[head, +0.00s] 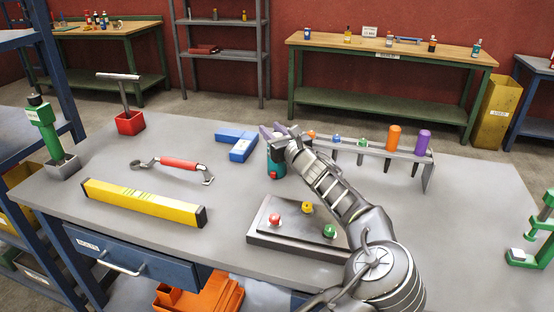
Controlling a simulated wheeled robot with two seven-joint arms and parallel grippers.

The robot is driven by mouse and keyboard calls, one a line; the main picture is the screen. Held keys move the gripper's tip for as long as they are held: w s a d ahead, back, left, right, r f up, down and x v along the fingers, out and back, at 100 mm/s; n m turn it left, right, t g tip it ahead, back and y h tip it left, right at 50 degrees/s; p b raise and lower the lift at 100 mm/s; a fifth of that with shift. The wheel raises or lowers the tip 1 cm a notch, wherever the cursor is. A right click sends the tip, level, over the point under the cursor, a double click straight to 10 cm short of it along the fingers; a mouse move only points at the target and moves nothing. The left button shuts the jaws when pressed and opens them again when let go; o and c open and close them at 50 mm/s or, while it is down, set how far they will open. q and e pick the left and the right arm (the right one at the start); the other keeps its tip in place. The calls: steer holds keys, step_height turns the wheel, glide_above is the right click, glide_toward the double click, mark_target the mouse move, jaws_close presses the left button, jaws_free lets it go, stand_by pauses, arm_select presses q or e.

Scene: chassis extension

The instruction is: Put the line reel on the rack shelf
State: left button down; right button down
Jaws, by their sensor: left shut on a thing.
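A teal and dark object with a small red detail, which appears to be the line reel (277,163), is at the far middle of the grey workbench (120,238). My left gripper (278,140) is shut on it from above, and the jaws hide its top. I cannot tell whether its base touches the bench. A grey rack with shelves (222,54) stands against the back wall. A blue rack (58,80) stands at the left edge; which one is the rack of the task is unclear. My right gripper is not in view.
Beside the reel are a blue block (238,144) and a tool holder (432,178) with screwdrivers. A red-handled tool (180,164), a yellow level (140,203) and a plate with coloured knobs (270,240) lie nearer. The bench's right part is mostly clear.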

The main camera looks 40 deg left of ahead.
arm_select(q)
steer(key=shift+r, duration=0.1)
stand_by(0.7)
step_height(320, 180, up, 18)
steer(key=p, duration=0.3)
stand_by(0.4)
stand_by(0.6)
